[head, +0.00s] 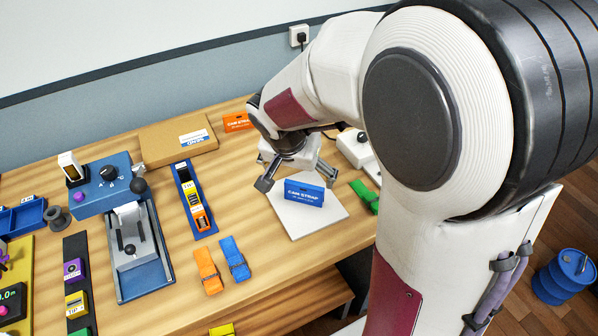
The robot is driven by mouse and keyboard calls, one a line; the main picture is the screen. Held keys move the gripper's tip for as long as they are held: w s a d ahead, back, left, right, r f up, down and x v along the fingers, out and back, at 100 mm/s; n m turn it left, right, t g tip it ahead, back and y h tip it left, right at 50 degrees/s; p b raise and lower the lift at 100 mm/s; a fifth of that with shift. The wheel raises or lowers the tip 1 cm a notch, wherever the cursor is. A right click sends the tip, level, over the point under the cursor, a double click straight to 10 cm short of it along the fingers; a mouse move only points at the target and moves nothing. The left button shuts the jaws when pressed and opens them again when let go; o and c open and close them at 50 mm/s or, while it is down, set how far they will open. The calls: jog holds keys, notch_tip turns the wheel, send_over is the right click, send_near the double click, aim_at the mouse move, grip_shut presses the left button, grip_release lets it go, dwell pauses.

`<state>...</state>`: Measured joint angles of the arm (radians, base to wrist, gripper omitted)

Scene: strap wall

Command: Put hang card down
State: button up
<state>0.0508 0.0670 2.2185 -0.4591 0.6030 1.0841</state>
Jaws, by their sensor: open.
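A blue hang card (304,193) with "CAM STRAP" in white stands tilted on a pale square board (309,225) on the wooden table. My gripper (288,184) is open just behind and above the card. One finger shows to the left of the card and the other behind its right side. I cannot tell whether a finger touches the card. The card's back is hidden from this view. An orange hang card (237,122) lies farther back, beside my arm.
An orange strap (208,271) and a blue strap (235,258) lie left of the board, a green strap (365,196) right of it. A blue press-like device (135,250) stands at the left. A cardboard box (178,142) lies behind. Bare table shows around the board's left side.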

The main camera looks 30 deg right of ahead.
jog(key=shift+r, duration=0.1)
dwell(0.6)
jog(key=s+a+r+n+t+y, duration=0.1)
jog(key=s+a+r+n, duration=0.3)
jog(key=s, duration=0.5)
jog(key=s+a+r+n+t+y, duration=0.1)
jog(key=s+a+r+n, duration=0.3)
jog(key=s, duration=0.6)
notch_tip(320, 180, up, 2)
jog(key=shift+s+a+r+n+y, duration=0.1)
jog(key=shift+s+a+n+y, duration=0.1)
jog(key=shift+a+n+y, duration=0.25)
